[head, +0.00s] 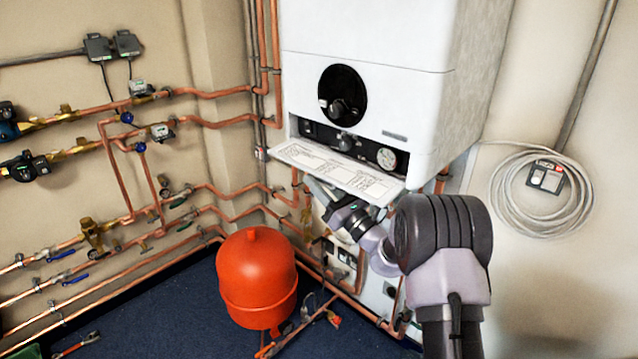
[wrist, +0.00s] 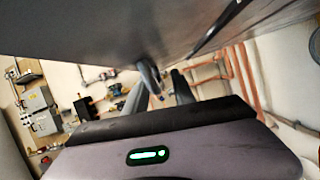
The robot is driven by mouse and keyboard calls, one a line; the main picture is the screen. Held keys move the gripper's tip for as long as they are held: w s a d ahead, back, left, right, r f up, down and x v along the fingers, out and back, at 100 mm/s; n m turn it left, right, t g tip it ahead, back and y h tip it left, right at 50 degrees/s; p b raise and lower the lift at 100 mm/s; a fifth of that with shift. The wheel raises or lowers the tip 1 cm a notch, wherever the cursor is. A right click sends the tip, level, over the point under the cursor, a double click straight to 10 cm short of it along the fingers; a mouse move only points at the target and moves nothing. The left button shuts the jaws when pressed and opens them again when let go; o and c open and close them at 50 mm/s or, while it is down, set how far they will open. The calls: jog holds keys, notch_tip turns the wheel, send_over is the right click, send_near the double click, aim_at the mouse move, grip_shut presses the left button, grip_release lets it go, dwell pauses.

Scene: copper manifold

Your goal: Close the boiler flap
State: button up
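The boiler flap (head: 335,168) is a white printed panel along the lower front of the white boiler (head: 365,35). It hangs open, tilted outward, with the dark control strip (head: 318,131) and round gauge (head: 387,159) exposed behind it. My gripper (head: 332,205) is under the flap, with its tips partly hidden by it; I cannot tell whether it touches. In the wrist view, my dark fingers (wrist: 160,92) stand apart with nothing seen between them. A large dark surface (wrist: 110,28), apparently the flap's underside, fills the top of that view.
Copper pipes (head: 215,120) with valves line the left wall and run below the boiler. An orange tank (head: 257,278) stands on the blue floor at lower left. A coiled grey cable (head: 500,192) hangs on the right wall. More pipes show in the wrist view (wrist: 240,78).

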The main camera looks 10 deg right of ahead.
jog(key=shift+c, duration=0.2)
grip_shut()
dwell(1.2)
